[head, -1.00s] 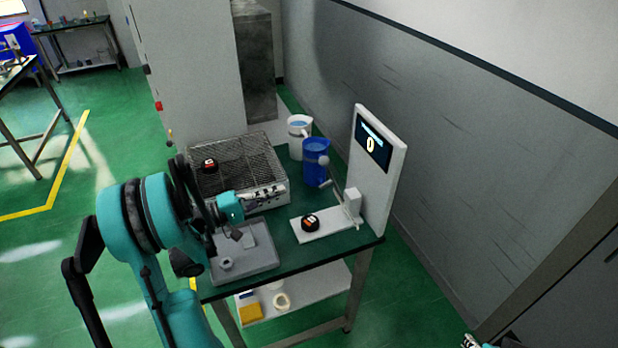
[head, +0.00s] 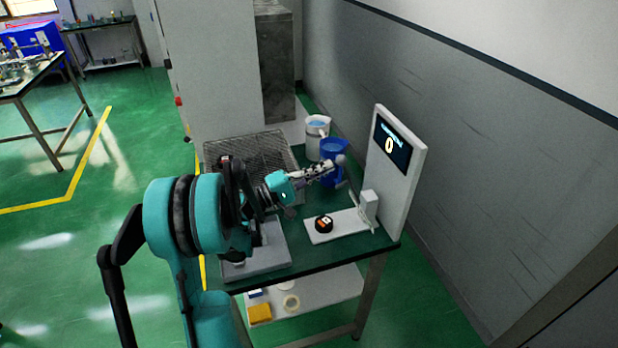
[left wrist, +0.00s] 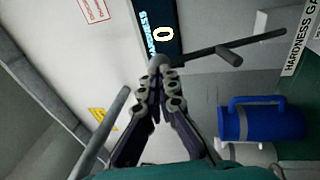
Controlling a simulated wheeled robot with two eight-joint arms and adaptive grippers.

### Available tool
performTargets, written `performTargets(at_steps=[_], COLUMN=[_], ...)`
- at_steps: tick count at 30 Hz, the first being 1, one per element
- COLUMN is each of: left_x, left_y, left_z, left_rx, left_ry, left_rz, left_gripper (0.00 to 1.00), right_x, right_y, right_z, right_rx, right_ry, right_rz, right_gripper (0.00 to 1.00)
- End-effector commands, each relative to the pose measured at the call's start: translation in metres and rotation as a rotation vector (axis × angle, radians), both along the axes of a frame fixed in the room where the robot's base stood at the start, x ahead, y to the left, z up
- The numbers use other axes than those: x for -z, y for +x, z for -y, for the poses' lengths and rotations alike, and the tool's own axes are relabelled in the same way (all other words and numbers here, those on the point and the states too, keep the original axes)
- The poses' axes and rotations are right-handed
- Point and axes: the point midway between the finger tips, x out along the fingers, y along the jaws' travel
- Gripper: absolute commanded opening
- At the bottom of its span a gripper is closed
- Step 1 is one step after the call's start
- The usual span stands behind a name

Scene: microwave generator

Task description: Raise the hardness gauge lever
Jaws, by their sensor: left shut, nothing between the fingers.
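The hardness gauge (head: 402,190) is a white upright panel with a dark screen reading 0, at the table's right end. It also shows in the left wrist view (left wrist: 92,62). Its dark lever rod (left wrist: 212,51) shows there, with a rounded end by my fingertips. A grey knob (head: 341,159) shows in the head view just past my gripper. My left gripper (head: 330,166) is shut and empty, with its tips (left wrist: 158,80) close to the rod's rounded end; contact is unclear. My right gripper is not in view.
A black round piece with an orange mark (head: 324,223) sits on the gauge's white base (head: 345,229). A blue jug (head: 334,150) and a white jug (head: 312,124) stand behind. A wire basket (head: 225,151) and a grey tray (head: 278,262) are left. A grey wall (head: 480,190) lies right.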

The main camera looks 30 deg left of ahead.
Motion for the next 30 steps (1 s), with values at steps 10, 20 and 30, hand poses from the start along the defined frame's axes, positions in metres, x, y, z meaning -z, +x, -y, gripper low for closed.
performTargets(at_steps=[10,20,30], left_x=[-0.002,-0.015,-0.02], left_y=[0.006,0.02,0.03], left_z=[0.004,0.018,0.024], left_rx=[0.0,0.004,0.001], left_ry=[0.0,-0.001,-0.001], left_rz=[0.0,-0.001,0.0], left_gripper=[0.0,0.0,0.0], right_x=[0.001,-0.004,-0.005], right_y=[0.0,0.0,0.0], right_z=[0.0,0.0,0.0], right_rx=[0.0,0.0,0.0], right_ry=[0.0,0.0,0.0], right_rz=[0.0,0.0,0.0], right_gripper=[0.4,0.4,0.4])
